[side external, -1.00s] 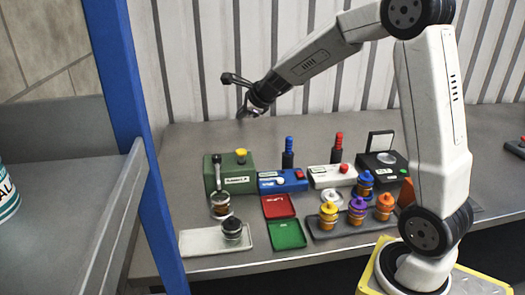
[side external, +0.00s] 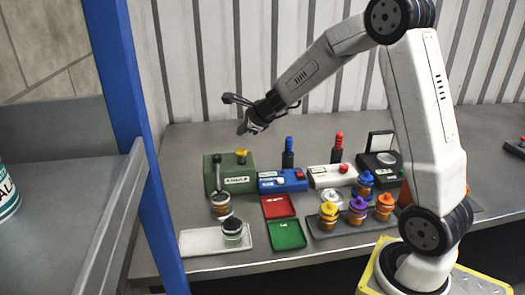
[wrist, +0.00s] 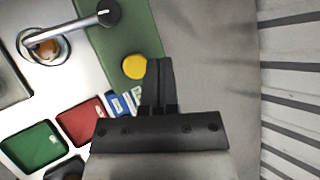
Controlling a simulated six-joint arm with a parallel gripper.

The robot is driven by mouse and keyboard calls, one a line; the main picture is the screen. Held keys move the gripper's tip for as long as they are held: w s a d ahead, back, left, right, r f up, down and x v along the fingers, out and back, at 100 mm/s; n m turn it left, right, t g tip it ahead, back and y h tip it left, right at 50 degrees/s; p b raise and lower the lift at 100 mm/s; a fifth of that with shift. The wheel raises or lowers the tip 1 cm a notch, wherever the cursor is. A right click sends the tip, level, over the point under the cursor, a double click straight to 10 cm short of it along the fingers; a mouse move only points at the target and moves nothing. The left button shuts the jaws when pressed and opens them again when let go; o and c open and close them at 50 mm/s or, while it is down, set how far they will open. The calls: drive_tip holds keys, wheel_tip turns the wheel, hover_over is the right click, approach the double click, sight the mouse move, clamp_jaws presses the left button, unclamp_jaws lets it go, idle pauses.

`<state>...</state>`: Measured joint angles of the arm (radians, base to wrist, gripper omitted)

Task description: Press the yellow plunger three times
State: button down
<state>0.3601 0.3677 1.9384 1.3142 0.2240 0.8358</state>
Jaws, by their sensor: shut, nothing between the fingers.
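The yellow plunger (side external: 241,153) sticks up from the top of the green box (side external: 231,181) at the left of the bench. It also shows in the wrist view as a round yellow knob (wrist: 134,67) just left of my fingertips. My gripper (side external: 242,131) is shut and empty, above the plunger in the side view, with a gap between them. In the wrist view my shut fingers (wrist: 159,64) point toward the green box (wrist: 118,35), beside the knob.
A blue box (side external: 282,181) and a white box (side external: 330,178) stand right of the green one. Red (side external: 279,206) and green (side external: 287,234) trays lie in front. A white tray (side external: 200,242) holds a jar. Several colored-cap bottles stand at right.

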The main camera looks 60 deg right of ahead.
sight(242, 151)
drive_tip(key=shift+f, duration=1.75)
drive_tip(key=shift+f, duration=1.85)
idle(3.4)
drive_tip(key=shift+r, duration=1.8)
